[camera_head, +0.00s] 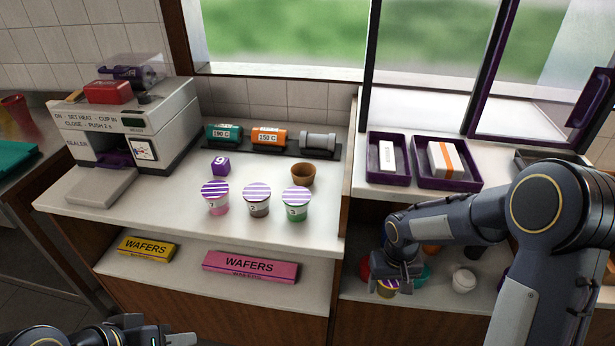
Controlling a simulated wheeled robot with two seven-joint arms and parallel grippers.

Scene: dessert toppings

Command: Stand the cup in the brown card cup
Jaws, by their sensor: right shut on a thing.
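The brown card cup (303,177) stands empty on the white counter, in front of the grey cylinder. My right gripper (395,284) is low over the shelf at right, shut on a small yellowish cup (388,292) with a purple-striped top. The gripper hides much of this cup. My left gripper (182,339) is at the bottom edge, only partly in the picture, and I cannot tell its jaw state. Three cups with purple-striped lids, pink (215,199), brown (257,202) and green (296,205), stand in a row in front of the brown card cup.
A sealer machine (125,130) stands at the counter's left, with a purple number cube (220,166) nearer the middle. Purple trays (388,177) lie at right. A white round item (464,280) and other cups sit on the lower right shelf. Wafer boxes (250,266) lie below the counter.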

